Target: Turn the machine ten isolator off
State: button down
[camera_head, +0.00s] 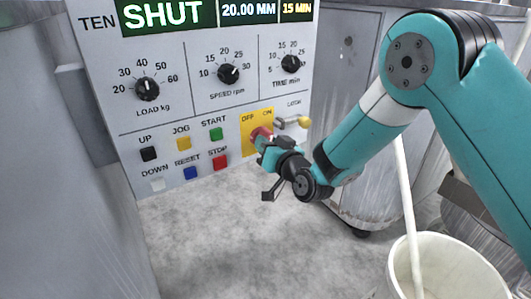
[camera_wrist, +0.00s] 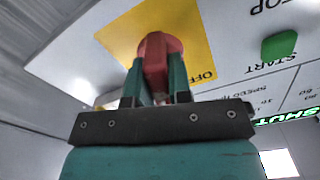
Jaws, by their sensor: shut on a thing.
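The panel marked TEN (camera_head: 180,106) carries the isolator, a red rotary handle (camera_head: 260,133) on a yellow plate (camera_head: 249,144) lettered OFF and ON. My gripper (camera_head: 264,141) reaches in from the right and is shut on the red handle. In the wrist view the handle (camera_wrist: 158,47) stands between my two teal fingers, with the yellow plate (camera_wrist: 196,32) behind it. The word OFF shows beside the handle there; ON is out of sight. My gripper partly covers the handle in the head view, so I cannot tell exactly which word it points at.
A latch with a yellow end (camera_head: 304,122) sits just right of the isolator. A red STOP button (camera_head: 220,162) and a green START button (camera_head: 216,134) are close to its left. A white bucket (camera_head: 445,265) with a pole stands at lower right. The display reads SHUT.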

jog(key=n+b, duration=0.3)
jog(key=shift+f+n+b, duration=0.25)
jog(key=shift+n+b, duration=0.05)
jog(key=shift+n, duration=0.1)
jog(key=n+b, duration=0.3)
jog(key=shift+n, duration=0.3)
jog(key=shift+d+r+n+b, duration=0.1)
jog(key=shift+r+n+b, duration=0.05)
jog(key=shift+n+b, duration=1.05)
jog(key=shift+r+n+b, duration=0.1)
jog(key=shift+n+b, duration=0.85)
jog(key=shift+n, duration=0.45)
jog(key=c, duration=1)
grip_release()
jog(key=shift+c, duration=0.2)
